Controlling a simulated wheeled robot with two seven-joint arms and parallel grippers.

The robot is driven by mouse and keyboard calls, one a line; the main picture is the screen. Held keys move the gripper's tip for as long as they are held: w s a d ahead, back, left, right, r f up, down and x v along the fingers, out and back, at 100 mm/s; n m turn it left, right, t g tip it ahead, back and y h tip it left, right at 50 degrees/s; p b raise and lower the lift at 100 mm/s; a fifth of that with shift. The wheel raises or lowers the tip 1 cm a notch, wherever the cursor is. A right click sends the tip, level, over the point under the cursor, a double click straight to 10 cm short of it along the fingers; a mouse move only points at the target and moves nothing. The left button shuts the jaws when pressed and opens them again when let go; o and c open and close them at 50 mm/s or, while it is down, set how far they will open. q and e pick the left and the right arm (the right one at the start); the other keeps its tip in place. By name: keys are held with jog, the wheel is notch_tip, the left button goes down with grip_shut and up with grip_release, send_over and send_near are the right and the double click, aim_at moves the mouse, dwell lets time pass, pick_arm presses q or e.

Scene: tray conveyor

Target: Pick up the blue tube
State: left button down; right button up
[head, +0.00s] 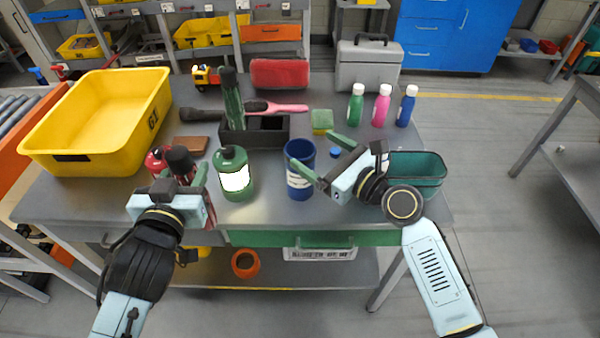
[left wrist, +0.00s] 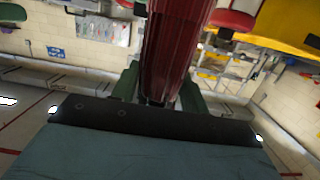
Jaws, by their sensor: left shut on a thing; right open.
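A blue tube (head: 297,150), an upright cylinder with a pale label, stands near the table's front edge. My right gripper (head: 309,147) is open beside it on the right. One green finger crosses in front of the tube and the other is behind to its right; contact cannot be told. A smaller blue bottle (head: 405,108) with a white cap stands at the back right. My left gripper (head: 186,176) is shut on a dark red cylinder with a black top (head: 180,160). In the left wrist view the red cylinder (left wrist: 172,45) sits between the green fingers.
A green bottle (head: 233,178) stands left of the blue tube. A black holder (head: 270,138) is behind, with a dark green cylinder (head: 232,100) at it. A yellow bin (head: 60,150) is at left, a teal bin (head: 425,180) at right. Pink (head: 382,108) and green (head: 355,106) bottles stand behind.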

pick_arm(q)
jog(key=shift+f+b, duration=0.25)
jog(key=shift+b, duration=0.05)
pick_arm(e)
jog(key=m+b, duration=0.1)
jog(key=b, duration=0.3)
send_near(291, 155)
jog(key=x, duration=0.2)
jog(key=b+x, duration=0.1)
jog(key=x, duration=0.5)
jog(key=shift+w+a, duration=0.25)
jog(key=shift+w, duration=0.05)
pick_arm(q)
notch_tip(291, 155, down, 5)
jog(key=shift+f, duration=0.1)
